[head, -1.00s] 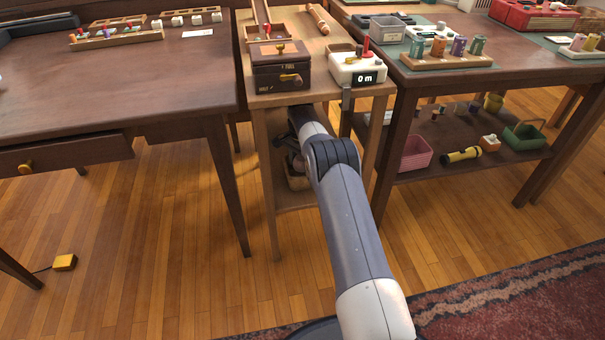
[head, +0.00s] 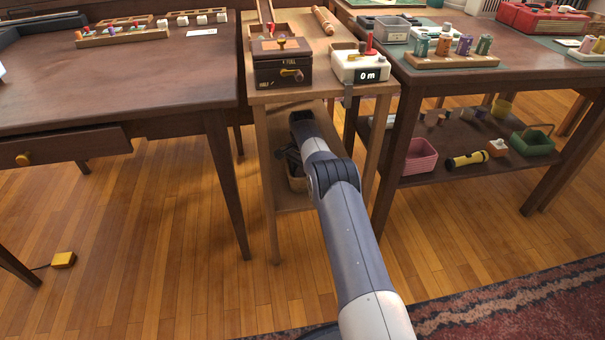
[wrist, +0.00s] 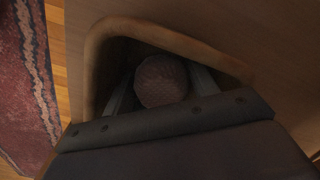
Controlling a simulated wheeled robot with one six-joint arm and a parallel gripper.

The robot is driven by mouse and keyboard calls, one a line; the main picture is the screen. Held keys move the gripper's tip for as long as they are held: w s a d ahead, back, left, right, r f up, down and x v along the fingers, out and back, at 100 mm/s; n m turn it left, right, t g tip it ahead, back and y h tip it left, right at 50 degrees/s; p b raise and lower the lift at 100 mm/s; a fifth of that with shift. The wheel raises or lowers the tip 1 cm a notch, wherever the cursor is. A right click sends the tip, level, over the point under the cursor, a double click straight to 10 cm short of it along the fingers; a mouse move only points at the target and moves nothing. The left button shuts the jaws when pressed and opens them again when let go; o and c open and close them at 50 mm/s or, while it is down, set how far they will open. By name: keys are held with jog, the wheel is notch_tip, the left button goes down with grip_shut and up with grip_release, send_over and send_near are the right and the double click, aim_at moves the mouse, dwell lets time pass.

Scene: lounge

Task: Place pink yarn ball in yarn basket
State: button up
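The pink yarn ball (wrist: 161,80) shows dim and dull pink in the wrist view, between the two fingers of my gripper (wrist: 161,88). The fingers meet its left and right sides, so my gripper looks shut on it. The yarn basket's pale rounded rim (wrist: 165,32) curves around the ball and fingers; its inside is dark. In the head view the basket (head: 297,184) stands on the low shelf of the narrow wooden stand, partly hidden by my arm. The ball is hidden there. I cannot tell whether the ball touches the basket's bottom.
The stand's top (head: 292,97) lies above the basket, holding a dark box (head: 281,70) and a white counter device (head: 359,65). Dark table legs stand close on both sides. A pink bin (head: 420,156) and yellow flashlight (head: 466,160) sit on the right table's lower shelf.

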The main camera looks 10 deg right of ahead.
notch_tip(320, 180, up, 8)
jog(key=p, duration=0.3)
jog(key=shift+p, duration=0.35)
jog(key=shift+f, duration=0.1)
